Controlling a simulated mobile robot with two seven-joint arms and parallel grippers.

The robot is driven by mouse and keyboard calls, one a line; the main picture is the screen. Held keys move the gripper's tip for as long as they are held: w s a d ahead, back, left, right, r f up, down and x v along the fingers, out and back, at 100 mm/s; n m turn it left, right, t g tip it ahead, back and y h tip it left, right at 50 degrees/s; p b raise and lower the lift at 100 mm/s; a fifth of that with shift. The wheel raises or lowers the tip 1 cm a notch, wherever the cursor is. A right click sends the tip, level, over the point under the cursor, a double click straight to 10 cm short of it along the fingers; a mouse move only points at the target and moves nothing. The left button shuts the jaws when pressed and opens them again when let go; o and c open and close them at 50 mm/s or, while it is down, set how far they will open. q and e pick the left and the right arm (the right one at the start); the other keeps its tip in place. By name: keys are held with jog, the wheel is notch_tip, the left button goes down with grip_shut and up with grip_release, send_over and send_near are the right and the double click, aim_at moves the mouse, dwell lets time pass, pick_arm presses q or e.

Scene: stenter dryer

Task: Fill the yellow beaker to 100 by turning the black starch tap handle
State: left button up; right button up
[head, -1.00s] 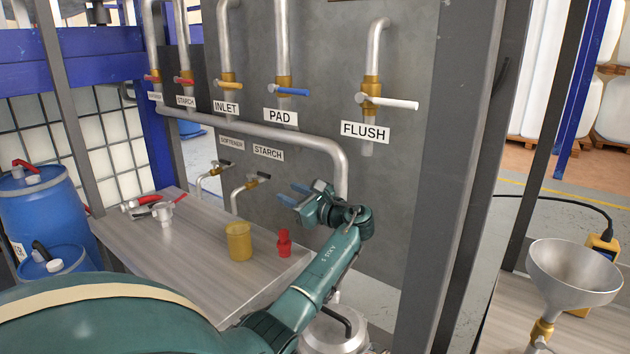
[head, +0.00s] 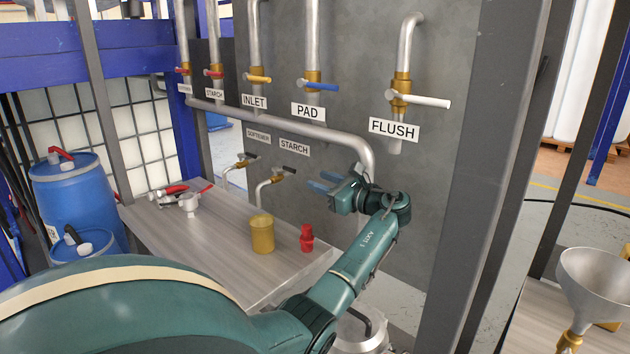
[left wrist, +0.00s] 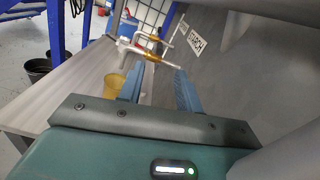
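The yellow beaker (head: 262,235) stands upright on the table below the spout of the starch tap (head: 268,184). Its fill level cannot be read. The tap's black handle (head: 288,170) sits at the wall under the lower STARCH label (head: 294,146). My left gripper (head: 323,182) is open and empty, to the right of the handle and apart from it, fingers pointing at it. In the left wrist view, the tap (left wrist: 145,55) shows beyond the spread blue fingers (left wrist: 158,88), with the beaker (left wrist: 115,86) partly hidden behind the left finger. My right gripper is not in view.
A red bottle (head: 306,238) stands right of the beaker. The softener tap (head: 237,166) is just left of the starch tap. A white fitting and red-handled parts (head: 188,200) lie farther left on the table (head: 215,250). A large pipe (head: 330,137) runs above.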

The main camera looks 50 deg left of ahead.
aim_at(285, 168)
pick_arm(q)
jog(key=shift+s+a+b, duration=0.1)
jog(key=shift+s+a, duration=0.3)
jog(key=shift+a, duration=1.7)
jog(key=shift+s+a+b, duration=0.15)
jog(key=shift+s+a, duration=0.2)
jog(key=shift+a, duration=1.8)
jog(key=shift+s+a+b, duration=0.1)
jog(key=shift+s+a, duration=0.3)
jog(key=shift+a, duration=1.7)
jog(key=shift+c, duration=0.5)
grip_shut()
